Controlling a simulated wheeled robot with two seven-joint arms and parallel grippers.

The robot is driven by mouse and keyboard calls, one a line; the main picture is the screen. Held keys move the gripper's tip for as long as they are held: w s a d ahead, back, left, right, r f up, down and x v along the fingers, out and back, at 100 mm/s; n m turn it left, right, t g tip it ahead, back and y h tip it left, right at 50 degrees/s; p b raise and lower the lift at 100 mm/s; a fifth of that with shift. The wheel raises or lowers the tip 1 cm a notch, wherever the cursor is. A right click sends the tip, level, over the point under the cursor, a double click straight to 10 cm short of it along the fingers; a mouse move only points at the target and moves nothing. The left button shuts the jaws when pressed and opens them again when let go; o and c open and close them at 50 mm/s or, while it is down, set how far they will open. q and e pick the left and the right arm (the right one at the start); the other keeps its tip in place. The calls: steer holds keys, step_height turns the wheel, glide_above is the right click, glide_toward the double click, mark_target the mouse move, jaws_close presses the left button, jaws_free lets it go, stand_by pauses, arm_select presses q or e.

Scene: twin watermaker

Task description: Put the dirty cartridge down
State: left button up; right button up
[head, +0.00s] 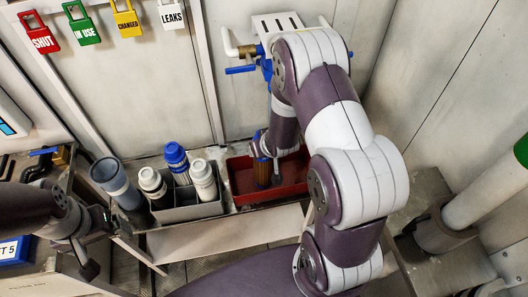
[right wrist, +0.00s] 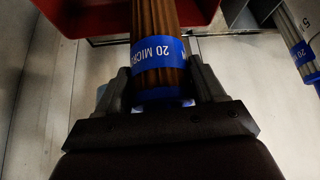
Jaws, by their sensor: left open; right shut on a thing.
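The dirty cartridge (head: 263,172) is brown and pleated with a blue end. It stands roughly upright at the red tray (head: 296,186); whether its lower end touches the tray floor I cannot tell. In the right wrist view the cartridge (right wrist: 158,50) shows a blue band with "20 MICR" lettering. My right gripper (right wrist: 160,85) is shut around its blue-banded end, and the red tray (right wrist: 200,12) lies beyond. In the head view my right arm partly hides the cartridge and tray. My left gripper (head: 96,245) is open and empty at the lower left.
A grey bin (head: 190,212) left of the red tray holds white cartridges (head: 203,180) and a blue-capped one (head: 177,160). A grey-blue cup (head: 113,182) stands further left. Coloured tags (head: 84,30) hang on the back wall. A large pipe (head: 490,192) stands at right.

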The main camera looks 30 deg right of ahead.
steer(key=shift+f, duration=0.85)
steer(key=o, duration=1.6)
steer(key=shift+w+f, duration=0.1)
steer(key=shift+f, duration=0.05)
